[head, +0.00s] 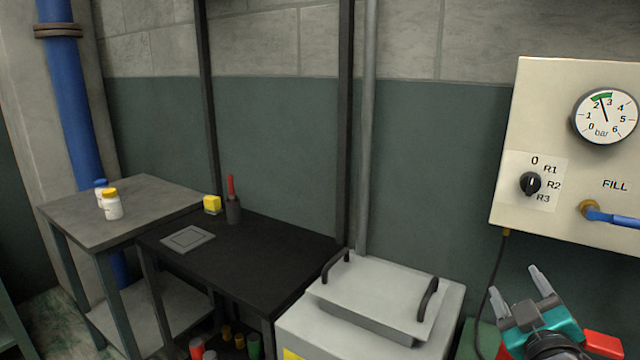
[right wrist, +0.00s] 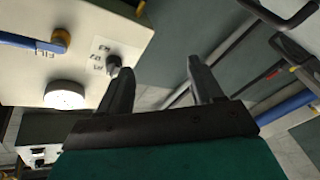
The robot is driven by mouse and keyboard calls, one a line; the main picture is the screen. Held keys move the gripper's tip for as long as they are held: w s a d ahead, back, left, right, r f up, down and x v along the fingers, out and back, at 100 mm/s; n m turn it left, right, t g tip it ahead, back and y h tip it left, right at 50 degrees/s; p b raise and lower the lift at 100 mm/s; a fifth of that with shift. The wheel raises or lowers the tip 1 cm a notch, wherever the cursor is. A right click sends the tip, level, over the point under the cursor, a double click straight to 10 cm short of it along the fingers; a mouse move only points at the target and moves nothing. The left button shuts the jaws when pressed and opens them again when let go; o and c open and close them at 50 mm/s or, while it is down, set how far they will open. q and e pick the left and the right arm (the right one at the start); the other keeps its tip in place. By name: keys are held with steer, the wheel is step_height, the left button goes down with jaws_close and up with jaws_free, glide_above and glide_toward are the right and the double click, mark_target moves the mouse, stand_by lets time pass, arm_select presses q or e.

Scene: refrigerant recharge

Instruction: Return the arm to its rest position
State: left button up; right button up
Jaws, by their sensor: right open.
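My right gripper (head: 522,292) is at the lower right of the head view, in front of the wall and below the control panel (head: 515,222). Its two fingers are apart with nothing between them. In the right wrist view the same gripper (right wrist: 160,88) shows open and empty, with the panel (right wrist: 60,75) at the upper left. The panel carries a bar gauge (head: 604,116), a black selector knob (head: 530,183) with marks 0, R1, R2 and R3, and a blue-handled FILL valve (head: 610,217). The gauge needle stands between 2 and 3, at the green band. My left gripper is not in view.
A grey cabinet (head: 452,300) with a handled lid (head: 375,296) stands left of my right gripper. A grey table (head: 150,195) bears two small bottles. Wall and posts stand behind.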

steer(key=s+a+f+m+g+y, duration=0.1)
steer(key=s+a+f+g+y, duration=0.1)
steer(key=s+a+f, duration=0.3)
steer(key=s+a+f+m+g+y, duration=0.1)
steer(key=s+a+f, duration=0.5)
steer(key=f, duration=0.6)
steer(key=s+a+f+g+y, duration=0.3)
steer(key=s+a+f, duration=0.3)
steer(key=a+f, duration=0.2)
steer(key=shift+s+f+m+g+y, duration=0.15)
steer(key=shift+f+m+g+y, duration=0.25)
steer(key=shift+f+g, duration=0.4)
